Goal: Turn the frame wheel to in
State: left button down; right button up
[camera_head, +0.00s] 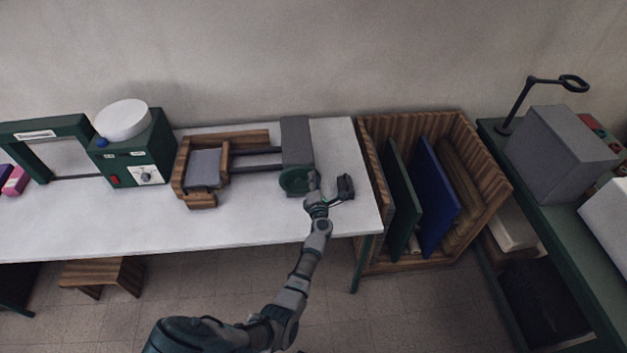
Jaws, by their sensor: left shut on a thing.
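The frame wheel (293,181) is a round dark green wheel at the front of a grey block (297,140) on the white table. The block joins a wooden frame (182,168) with a grey pad by two dark rails (255,160). My left arm reaches up from the bottom of the picture. My left gripper (313,182) is at the right edge of the wheel and shut on it. The fingertips are small and partly merge with the wheel, and any marking on the wheel is too small to read. My right gripper is not in view.
A green machine (132,153) with a white round top and a green frame (30,150) stand left. A wooden crate (480,205) with green and blue panels stands right. The white table's front (120,225) is clear.

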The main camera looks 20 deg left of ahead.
pick_arm(q)
jog(key=shift+d+f, duration=0.15)
jog(key=c, duration=1)
grip_release()
jog(key=shift+w, duration=0.1)
jog(key=shift+d, duration=0.1)
jog(key=v, duration=1.2)
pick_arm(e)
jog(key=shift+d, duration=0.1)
